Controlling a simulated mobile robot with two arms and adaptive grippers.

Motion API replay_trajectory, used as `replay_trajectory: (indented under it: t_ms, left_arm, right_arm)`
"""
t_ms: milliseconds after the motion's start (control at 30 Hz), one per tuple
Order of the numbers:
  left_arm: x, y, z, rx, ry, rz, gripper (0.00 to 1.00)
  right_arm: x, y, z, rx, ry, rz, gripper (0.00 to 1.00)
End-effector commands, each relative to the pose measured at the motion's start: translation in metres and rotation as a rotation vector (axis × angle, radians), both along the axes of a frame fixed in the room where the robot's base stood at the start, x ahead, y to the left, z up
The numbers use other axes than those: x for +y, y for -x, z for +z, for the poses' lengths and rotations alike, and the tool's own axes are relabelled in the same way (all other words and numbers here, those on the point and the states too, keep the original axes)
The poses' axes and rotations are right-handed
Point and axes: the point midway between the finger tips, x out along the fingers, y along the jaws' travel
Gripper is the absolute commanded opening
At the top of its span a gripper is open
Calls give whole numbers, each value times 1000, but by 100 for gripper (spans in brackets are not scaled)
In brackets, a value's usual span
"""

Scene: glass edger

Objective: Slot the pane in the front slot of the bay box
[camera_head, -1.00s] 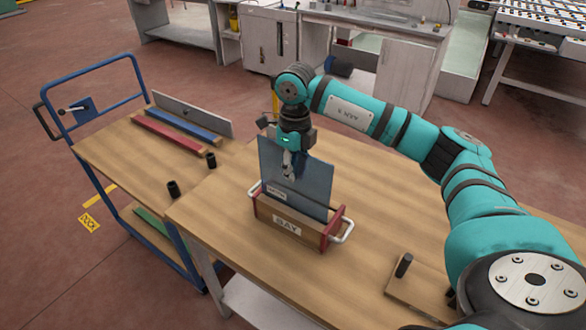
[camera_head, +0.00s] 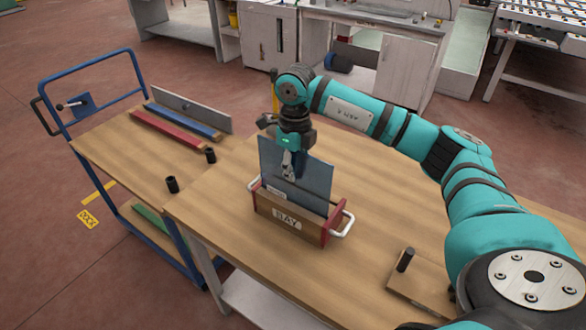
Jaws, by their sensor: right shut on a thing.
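The grey-blue pane (camera_head: 315,182) stands upright at the bay box (camera_head: 311,232), a wooden box with red ends, white handles and a BAY label. The pane's lower edge is hidden behind the box's front wall, so I cannot tell which slot it is in or how deep. A small label near the pane's lower left shows partly above that wall. My right gripper (camera_head: 289,172) reaches down from above and is shut on the pane near its upper middle. My left gripper is not in view.
A blue-framed cart (camera_head: 108,158) on the left holds a red bar (camera_head: 166,130), a blue bar (camera_head: 186,122), a grey panel (camera_head: 205,113) and two black cylinders. A wooden board with a black peg (camera_head: 405,260) lies at the table's right. The wooden table (camera_head: 225,225) is clear around the box.

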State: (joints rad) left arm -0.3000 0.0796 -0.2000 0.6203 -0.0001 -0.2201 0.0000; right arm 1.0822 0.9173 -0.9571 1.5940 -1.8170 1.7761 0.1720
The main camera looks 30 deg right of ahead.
Motion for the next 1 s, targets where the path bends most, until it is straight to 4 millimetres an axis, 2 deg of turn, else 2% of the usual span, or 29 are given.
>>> replay_trajectory:
  t_ms: [233,300,467,767,867,1000]
  left_arm:
    - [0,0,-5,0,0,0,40]
    - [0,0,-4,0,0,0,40]
    - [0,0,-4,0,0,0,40]
    - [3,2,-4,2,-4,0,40]
    - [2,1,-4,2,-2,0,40]
    - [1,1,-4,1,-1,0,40]
  right_arm:
    - [0,0,-5,-3,-1,0,0]
    - [0,-1,-4,-3,-1,0,13]
    - [0,0,-5,-2,-1,0,33]
    - [0,0,-4,1,0,0,33]
    - [0,-1,6,-3,-1,0,33]
    - [-1,-2,33,-6,0,0,33]
